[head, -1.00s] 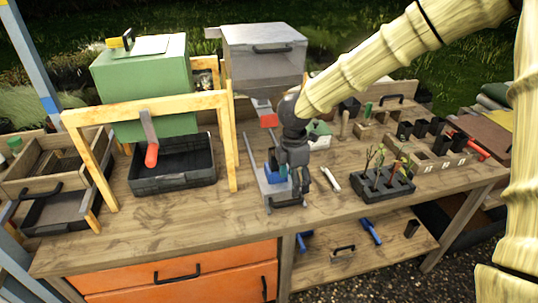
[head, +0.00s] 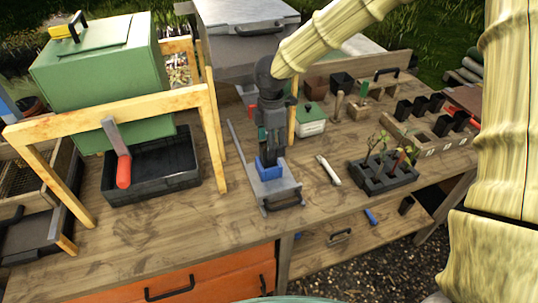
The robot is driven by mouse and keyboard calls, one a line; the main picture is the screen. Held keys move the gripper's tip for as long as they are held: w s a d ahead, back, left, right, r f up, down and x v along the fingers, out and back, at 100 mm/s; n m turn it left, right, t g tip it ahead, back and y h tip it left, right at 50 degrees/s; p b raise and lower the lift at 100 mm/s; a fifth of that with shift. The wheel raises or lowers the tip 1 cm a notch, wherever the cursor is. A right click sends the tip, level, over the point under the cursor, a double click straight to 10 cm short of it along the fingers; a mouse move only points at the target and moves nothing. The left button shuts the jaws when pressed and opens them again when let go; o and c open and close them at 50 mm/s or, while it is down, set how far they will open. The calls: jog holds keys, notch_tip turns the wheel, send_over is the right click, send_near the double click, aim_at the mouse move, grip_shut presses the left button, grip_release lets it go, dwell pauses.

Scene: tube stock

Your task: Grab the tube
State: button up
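A short white tube-like piece (head: 328,170) lies on the wooden bench top, right of a grey metal plate with a front handle. It is the only tube shape I can pick out, and I cannot be sure it is the tube. My dark gripper (head: 270,153) points down at a blue block (head: 270,169) on the grey plate (head: 277,194), left of the white piece. The fingertips are at or just above the block. They are small and dark, so I cannot tell whether they are open, or touch or hold anything.
A black seedling tray (head: 384,180) with small plants stands right of the white piece. A wooden frame (head: 110,106) with a red-handled lever stands left, over a black tray (head: 150,185). A green-lidded box (head: 311,120) sits behind. The bench front is clear.

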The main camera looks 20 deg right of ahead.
jog(key=f, duration=0.1)
jog(key=w+f+p, duration=0.1)
jog(key=shift+w+a+f, duration=0.2)
jog(key=shift+f, duration=0.15)
jog(key=shift+s+f+p, duration=0.25)
jog(key=shift+f+p, duration=0.4)
jog(key=shift+f, duration=0.45)
jog(key=shift+w+f, duration=0.2)
jog(key=shift+f, duration=0.4)
jog(key=shift+s+r, duration=0.1)
jog(key=shift+s, duration=0.05)
jog(key=shift+c, duration=0.2)
jog(key=c, duration=1.2)
jog(key=shift+r, duration=0.15)
